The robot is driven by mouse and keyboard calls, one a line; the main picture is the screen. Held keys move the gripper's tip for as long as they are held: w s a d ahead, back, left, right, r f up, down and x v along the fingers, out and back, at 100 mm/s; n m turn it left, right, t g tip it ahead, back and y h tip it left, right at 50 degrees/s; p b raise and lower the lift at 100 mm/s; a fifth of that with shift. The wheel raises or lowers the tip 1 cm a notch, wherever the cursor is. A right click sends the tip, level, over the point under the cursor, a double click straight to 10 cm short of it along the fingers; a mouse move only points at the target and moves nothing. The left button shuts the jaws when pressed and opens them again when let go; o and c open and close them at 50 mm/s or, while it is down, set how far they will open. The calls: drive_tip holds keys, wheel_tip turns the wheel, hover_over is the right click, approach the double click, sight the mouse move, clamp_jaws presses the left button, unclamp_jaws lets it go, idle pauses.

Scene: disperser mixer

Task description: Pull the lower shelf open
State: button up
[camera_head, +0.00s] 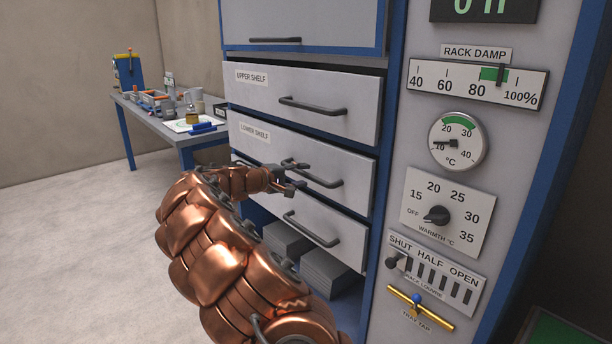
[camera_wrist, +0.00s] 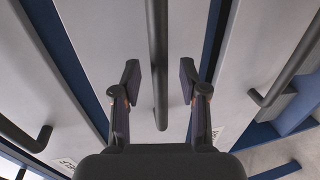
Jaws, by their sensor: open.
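The lower shelf (camera_head: 345,172) is a light grey drawer front marked LOWER SHELF, in the middle of the blue-framed cabinet. Its dark bar handle (camera_head: 322,181) is partly hidden by my gripper (camera_head: 283,177), which is at the handle's left part. In the wrist view, my gripper (camera_wrist: 160,85) is open, one finger on each side of the handle bar (camera_wrist: 158,50). Gaps show between the bar and both fingers. The drawer front looks about in line with its neighbours.
The upper shelf (camera_head: 350,105) is directly above, and another handled drawer (camera_head: 325,236) is directly below. A control panel (camera_head: 440,200) with dials and levers stands to the right. A blue-legged table (camera_head: 160,122) with small items stands back left. The floor (camera_head: 70,240) at left is clear.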

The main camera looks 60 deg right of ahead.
drive_tip(key=shift+x, duration=1.15)
drive_tip(key=shift+c, duration=0.4)
clamp_jaws()
